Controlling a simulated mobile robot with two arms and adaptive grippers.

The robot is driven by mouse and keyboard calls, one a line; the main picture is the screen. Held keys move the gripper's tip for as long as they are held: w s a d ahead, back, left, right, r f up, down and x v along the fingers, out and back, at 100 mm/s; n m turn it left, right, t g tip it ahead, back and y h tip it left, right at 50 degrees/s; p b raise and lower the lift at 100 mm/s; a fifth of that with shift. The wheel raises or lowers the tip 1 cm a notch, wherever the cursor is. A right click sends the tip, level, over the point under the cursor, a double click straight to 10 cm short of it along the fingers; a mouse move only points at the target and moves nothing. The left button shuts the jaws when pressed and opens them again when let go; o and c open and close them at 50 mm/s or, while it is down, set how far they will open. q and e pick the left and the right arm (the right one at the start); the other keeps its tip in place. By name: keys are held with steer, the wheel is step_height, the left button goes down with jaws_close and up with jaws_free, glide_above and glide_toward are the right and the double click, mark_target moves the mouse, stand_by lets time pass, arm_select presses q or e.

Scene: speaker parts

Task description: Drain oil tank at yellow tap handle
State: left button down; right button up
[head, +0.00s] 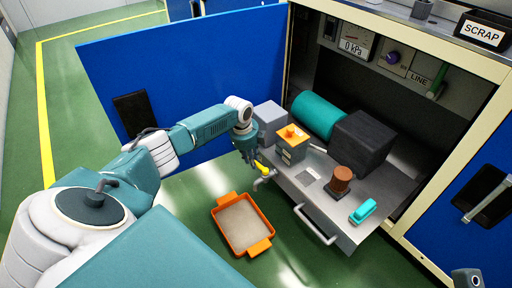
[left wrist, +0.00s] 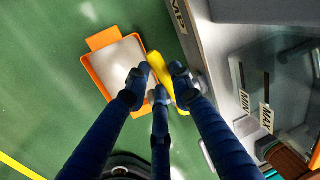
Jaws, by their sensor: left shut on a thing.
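The yellow tap handle (head: 262,168) is on a pipe at the front left of the pulled-out grey shelf. It also shows in the left wrist view (left wrist: 183,92). My left gripper (head: 250,160) is shut on the handle, with its dark fingers around it in the left wrist view (left wrist: 162,88). An orange tray (head: 270,244) with a pale inside lies on the green floor below and beside the tap. In the left wrist view, a grey tank side (left wrist: 212,60) carries a gauge window with MIN and MAX labels (left wrist: 266,117). I see no oil flow.
The shelf (head: 305,190) holds an orange-topped box (head: 291,145), a copper-coloured coil (head: 340,180) and a turquoise part (head: 363,211). A teal cylinder (head: 318,115) and a black block (head: 363,143) stand behind. A blue door (head: 180,75) is open at the left.

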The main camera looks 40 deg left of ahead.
arm_select(q)
steer(key=shift+w+m+b, duration=0.4)
steer(key=shift+m+b, duration=0.15)
steer(key=shift+m, duration=0.25)
steer(key=shift+d, duration=0.1)
steer(key=c, duration=1.5)
jaws_free()
steer(key=r, duration=0.4)
steer(key=s+r, duration=0.1)
steer(key=r, duration=0.3)
steer(key=s+r, duration=0.1)
steer(key=r, duration=0.2)
steer(key=shift+a+r, duration=0.35)
steer(key=shift+r, duration=0.05)
steer(key=shift+s+d+f, duration=0.1)
